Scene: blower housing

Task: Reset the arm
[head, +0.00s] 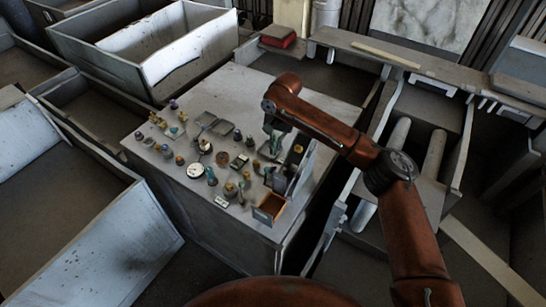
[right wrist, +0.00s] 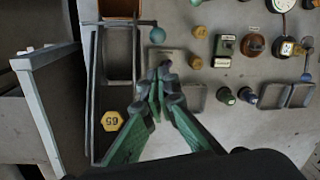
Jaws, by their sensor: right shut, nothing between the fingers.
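My right arm reaches in from the right in the head view, and its green-fingered right gripper (head: 272,147) points down over the right part of the grey workbench (head: 320,100). In the right wrist view the right gripper (right wrist: 162,72) has its fingers together, with nothing between them. It is above the bench top, beside a dark upright frame (right wrist: 92,85). A yellow hexagonal piece (right wrist: 111,121) marked with digits sits inside that frame, to the left of the fingers. My left gripper is not in view.
Several small knobs, gauges and trays stand on the bench, among them a white round dial (head: 195,171) and an open brown box (head: 269,207) at the front edge. A red block (head: 278,37) lies at the back. Large open bins (head: 150,60) stand left; the bench's back right is clear.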

